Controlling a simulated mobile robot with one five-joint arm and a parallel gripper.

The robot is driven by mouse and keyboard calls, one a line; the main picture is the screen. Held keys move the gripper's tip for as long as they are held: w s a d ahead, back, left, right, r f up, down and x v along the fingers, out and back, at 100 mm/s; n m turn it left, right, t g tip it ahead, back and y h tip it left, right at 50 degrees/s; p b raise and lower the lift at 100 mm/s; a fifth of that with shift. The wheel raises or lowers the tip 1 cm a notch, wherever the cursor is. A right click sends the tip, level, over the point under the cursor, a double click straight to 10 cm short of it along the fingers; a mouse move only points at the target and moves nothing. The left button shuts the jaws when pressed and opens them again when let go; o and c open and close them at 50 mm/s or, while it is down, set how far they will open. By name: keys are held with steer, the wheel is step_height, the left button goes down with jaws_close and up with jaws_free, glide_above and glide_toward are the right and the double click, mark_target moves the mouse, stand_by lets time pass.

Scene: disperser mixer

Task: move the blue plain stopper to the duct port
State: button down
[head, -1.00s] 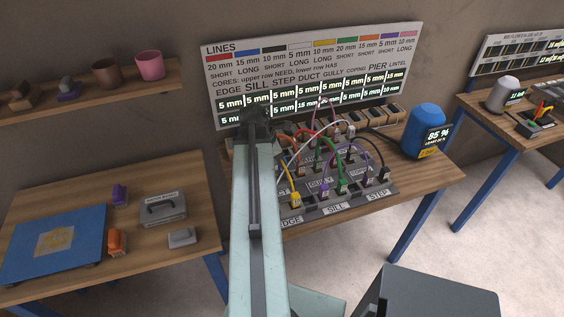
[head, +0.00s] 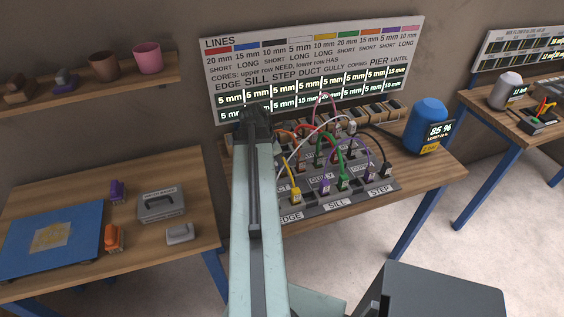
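My gripper (head: 256,117) is a dark shape at the far end of my pale arm, in front of the lower left of the lines board. It is seen from behind, and its fingers cannot be made out. I cannot pick out a blue plain stopper in the head view. The port panel (head: 369,197) lies on the middle table with cables plugged into it. The duct port itself cannot be made out clearly.
Yellow (head: 296,195), purple, green and black cable plugs crowd the panel. Wooden blocks (head: 378,113) line the table's back below the lines board (head: 312,70). A blue canister (head: 428,120) stands at right. The left table holds a blue mat (head: 85,222) and a grey case (head: 161,205).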

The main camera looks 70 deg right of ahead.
steer(key=shift+f+b, duration=0.8)
steer(key=shift+f, duration=0.1)
steer(key=c, duration=1.1)
jaws_free()
steer(key=shift+r, duration=0.1)
steer(key=p+v, duration=0.7)
steer(key=shift+w+r, duration=0.2)
steer(key=shift+r, duration=0.15)
steer(key=shift+a, duration=0.1)
